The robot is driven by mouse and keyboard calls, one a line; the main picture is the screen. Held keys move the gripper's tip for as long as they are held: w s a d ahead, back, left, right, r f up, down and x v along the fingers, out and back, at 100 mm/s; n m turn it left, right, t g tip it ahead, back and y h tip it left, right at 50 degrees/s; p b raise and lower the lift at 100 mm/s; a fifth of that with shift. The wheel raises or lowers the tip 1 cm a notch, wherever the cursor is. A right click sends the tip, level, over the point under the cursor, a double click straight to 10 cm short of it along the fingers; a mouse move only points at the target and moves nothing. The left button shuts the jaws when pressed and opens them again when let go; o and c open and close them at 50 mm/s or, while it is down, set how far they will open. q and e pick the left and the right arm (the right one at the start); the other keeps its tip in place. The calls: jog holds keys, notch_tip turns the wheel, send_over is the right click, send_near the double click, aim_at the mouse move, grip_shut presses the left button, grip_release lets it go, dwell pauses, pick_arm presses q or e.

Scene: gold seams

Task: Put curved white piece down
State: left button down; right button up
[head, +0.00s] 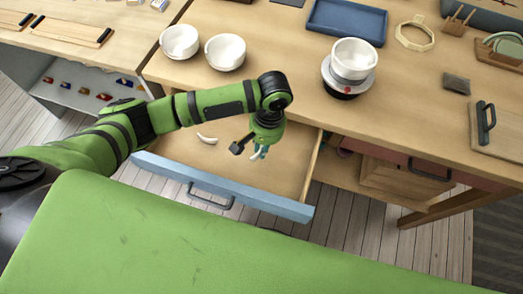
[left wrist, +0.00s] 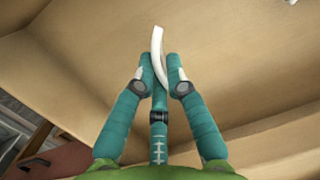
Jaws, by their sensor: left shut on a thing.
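My left gripper (head: 259,153) is inside or just above the open drawer (head: 285,165), pointing down. In the left wrist view its teal fingers (left wrist: 160,75) are shut on a curved white piece (left wrist: 157,42), which sticks out past the fingertips over the bare wooden drawer bottom. I cannot tell whether the piece touches the wood. Another curved white piece (head: 207,139) lies in the drawer, left of the gripper; a bit of white shows at the top edge of the left wrist view (left wrist: 291,2). My right gripper is not in view.
On the table behind stand two white bowls (head: 179,42) (head: 225,53), a white cup (head: 354,58) on a round stand, a blue tray (head: 345,22) and an octagonal frame (head: 414,36). The drawer's blue front (head: 225,187) borders the near side. Bare drawer bottom surrounds the gripper.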

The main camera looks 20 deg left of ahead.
pick_arm(q)
jog(key=shift+f, duration=2.05)
jog(key=c, duration=1.3)
grip_release()
jog(key=shift+f, duration=0.1)
jog(key=r, duration=0.4)
jog(key=w+r, duration=0.1)
jog(key=r, duration=0.7)
jog(key=shift+w+d+r, duration=0.1)
jog(key=shift+w+d, duration=0.1)
jog(key=shift+d, duration=0.2)
